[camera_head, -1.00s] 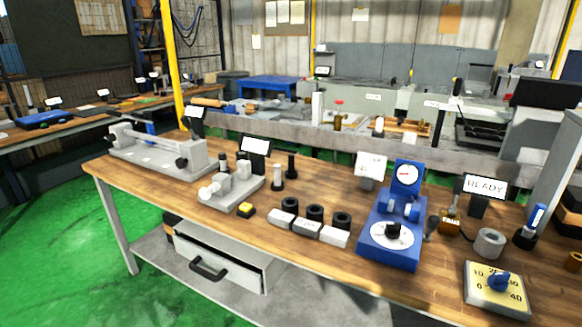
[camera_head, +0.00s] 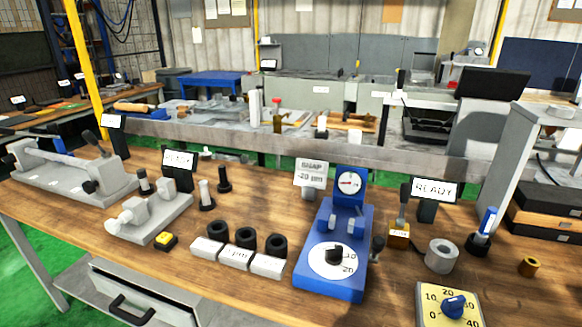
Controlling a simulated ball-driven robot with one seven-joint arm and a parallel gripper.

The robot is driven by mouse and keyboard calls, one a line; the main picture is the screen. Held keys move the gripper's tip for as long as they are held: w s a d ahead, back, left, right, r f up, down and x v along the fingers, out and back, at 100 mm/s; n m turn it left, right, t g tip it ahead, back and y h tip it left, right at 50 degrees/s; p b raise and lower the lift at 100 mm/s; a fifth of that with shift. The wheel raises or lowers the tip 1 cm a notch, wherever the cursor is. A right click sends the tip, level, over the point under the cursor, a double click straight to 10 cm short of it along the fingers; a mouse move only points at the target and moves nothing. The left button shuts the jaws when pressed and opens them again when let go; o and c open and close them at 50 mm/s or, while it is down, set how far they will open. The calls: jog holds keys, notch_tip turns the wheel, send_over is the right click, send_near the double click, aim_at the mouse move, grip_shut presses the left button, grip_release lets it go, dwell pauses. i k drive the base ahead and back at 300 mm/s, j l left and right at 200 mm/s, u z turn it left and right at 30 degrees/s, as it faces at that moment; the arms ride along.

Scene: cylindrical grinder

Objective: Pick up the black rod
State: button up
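An upright black rod (camera_head: 223,178) on a wider dark foot stands on the wooden workbench (camera_head: 270,215), left of centre. Beside it, nearer me, a grey-topped rod (camera_head: 206,190) stands on a black foot. I cannot tell for certain which one the task names; the one at the back right is the darkest. My gripper is not in view.
Left of the rods are a grey fixture (camera_head: 150,216) and a yellow button (camera_head: 165,241). In front are black rings (camera_head: 245,238) behind white blocks (camera_head: 236,256). To the right stands a blue dial gauge (camera_head: 335,235). A small sign (camera_head: 311,175) stands between.

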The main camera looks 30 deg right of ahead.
aim_at(222, 169)
jog(key=i+j+z, duration=0.2)
jog(key=j+z, duration=0.25)
jog(key=i+j+z, duration=0.1)
jog(key=j+z, duration=0.75)
jog(key=j, duration=0.15)
jog(key=i, duration=0.05)
